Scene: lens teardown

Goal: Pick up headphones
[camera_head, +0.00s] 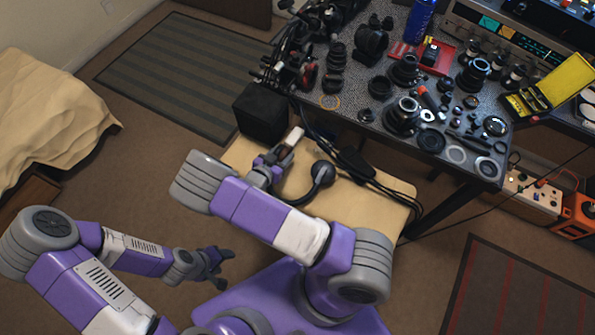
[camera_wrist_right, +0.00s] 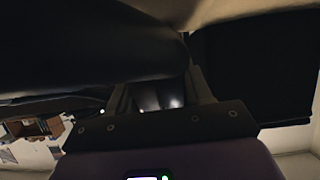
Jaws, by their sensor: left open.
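The black headphones (camera_head: 322,173) lie on the tan chair seat (camera_head: 385,200). One round ear cup shows, with a curved band running left and partly hidden behind my right arm. My right gripper (camera_head: 279,158) is over the left part of the seat, close to the hidden side of the headphones. In the right wrist view a large dark rounded shape (camera_wrist_right: 90,45) fills the upper left, close to my right fingers (camera_wrist_right: 160,97). Whether they grip it is unclear. My left gripper (camera_head: 219,271) is open, low over the floor, away from the headphones.
A black box-like object (camera_head: 262,112) stands by the seat's back left corner. Black cables (camera_head: 365,170) lie across the seat beside the headphones. The workbench (camera_head: 350,118) behind is crowded with lens parts. Brown floor (camera_head: 140,170) is clear at left.

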